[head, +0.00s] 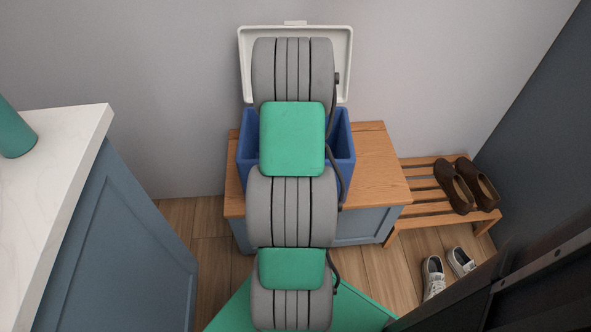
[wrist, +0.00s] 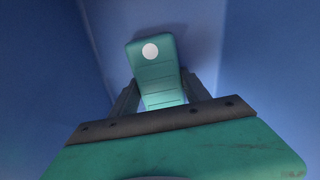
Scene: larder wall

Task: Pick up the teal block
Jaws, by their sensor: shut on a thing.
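The teal block (wrist: 157,72) shows in the wrist view, with a white dot near its far end and several grooves across its face. My gripper (wrist: 160,98) has its two dark fingers on either side of the block's near part and is shut on it. Blue walls surround the block and the gripper. In the head view my arm reaches over the open blue bin (head: 342,150), and the block and my gripper are hidden behind the arm.
The bin stands on a wood-topped cabinet (head: 375,170), its white lid (head: 343,60) raised against the wall. A slatted rack (head: 425,185) with brown shoes (head: 466,185) is at right, grey shoes (head: 435,277) on the floor. A white counter (head: 60,150) bounds the left.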

